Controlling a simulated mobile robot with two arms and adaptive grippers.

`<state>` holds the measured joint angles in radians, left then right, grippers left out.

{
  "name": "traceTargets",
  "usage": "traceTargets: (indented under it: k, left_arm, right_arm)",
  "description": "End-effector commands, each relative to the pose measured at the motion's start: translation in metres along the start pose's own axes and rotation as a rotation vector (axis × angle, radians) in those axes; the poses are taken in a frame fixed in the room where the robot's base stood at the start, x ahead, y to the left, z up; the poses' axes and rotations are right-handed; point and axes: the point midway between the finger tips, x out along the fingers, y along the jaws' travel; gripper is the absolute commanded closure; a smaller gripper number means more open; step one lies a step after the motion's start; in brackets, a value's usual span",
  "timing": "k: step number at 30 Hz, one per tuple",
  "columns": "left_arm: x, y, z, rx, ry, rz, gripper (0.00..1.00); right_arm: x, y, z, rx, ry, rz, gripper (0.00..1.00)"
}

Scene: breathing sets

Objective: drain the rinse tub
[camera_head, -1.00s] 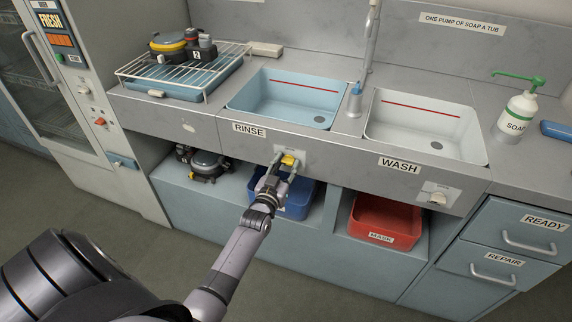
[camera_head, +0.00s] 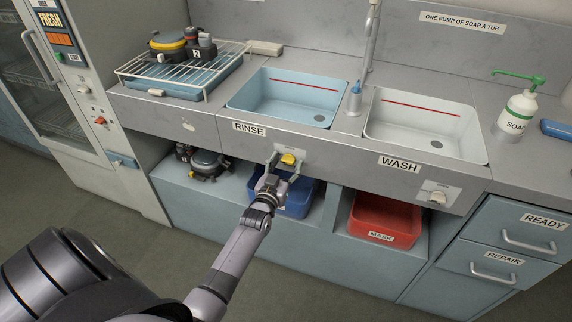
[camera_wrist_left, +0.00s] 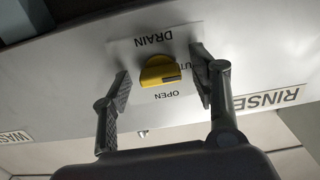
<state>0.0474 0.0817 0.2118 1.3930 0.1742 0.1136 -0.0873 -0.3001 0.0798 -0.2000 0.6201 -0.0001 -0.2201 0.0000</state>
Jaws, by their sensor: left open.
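The rinse tub (camera_head: 262,97) is a light blue basin with a red line on its back wall; I cannot tell whether it holds water. Below its RINSE label is a yellow drain knob (camera_head: 288,158) on a plate. In the left wrist view the knob (camera_wrist_left: 160,71) shows between the words DRAIN and OPEN, upside down; its dark mark points right, towards a word ending in UT, partly hidden by a finger. My left gripper (camera_head: 285,161) is open, one finger on each side of the knob, with gaps visible in the wrist view. My right gripper is not in view.
The white wash tub (camera_head: 378,130) is to the right, with its own pale knob (camera_head: 437,198). A blue bin (camera_head: 297,204) and a red MASK bin (camera_head: 382,219) stand below the counter. A rack (camera_head: 150,72) holds gear at the left.

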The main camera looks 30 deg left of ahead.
Motion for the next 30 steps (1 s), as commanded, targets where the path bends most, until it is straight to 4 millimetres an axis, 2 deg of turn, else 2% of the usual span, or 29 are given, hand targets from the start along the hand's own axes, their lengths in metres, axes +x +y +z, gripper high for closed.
traceTargets:
  k: [5, 8, 15, 21, 25, 30]
  left_arm:
    - [-0.005, 0.0, 0.0, 0.001, 0.001, 0.0, 0.45]
    - [-0.018, 0.0, 0.001, 0.001, 0.0, 0.0, 0.45]
    - [-0.07, 0.0, 0.001, 0.001, -0.002, 0.0, 0.45]
    - [-0.105, 0.0, 0.001, 0.001, -0.002, 0.0, 0.45]
    - [-0.117, 0.0, 0.0, 0.001, -0.001, 0.0, 0.45]
    - [-0.12, 0.0, 0.0, 0.0, 0.001, 0.0, 0.45]
  right_arm:
    - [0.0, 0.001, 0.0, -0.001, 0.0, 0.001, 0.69]
    - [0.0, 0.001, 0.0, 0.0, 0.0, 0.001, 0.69]
    - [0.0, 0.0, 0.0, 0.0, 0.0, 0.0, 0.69]
    - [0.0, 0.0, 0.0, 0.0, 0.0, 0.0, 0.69]
    - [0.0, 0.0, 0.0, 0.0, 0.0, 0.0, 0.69]
    - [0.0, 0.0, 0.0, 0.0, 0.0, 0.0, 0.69]
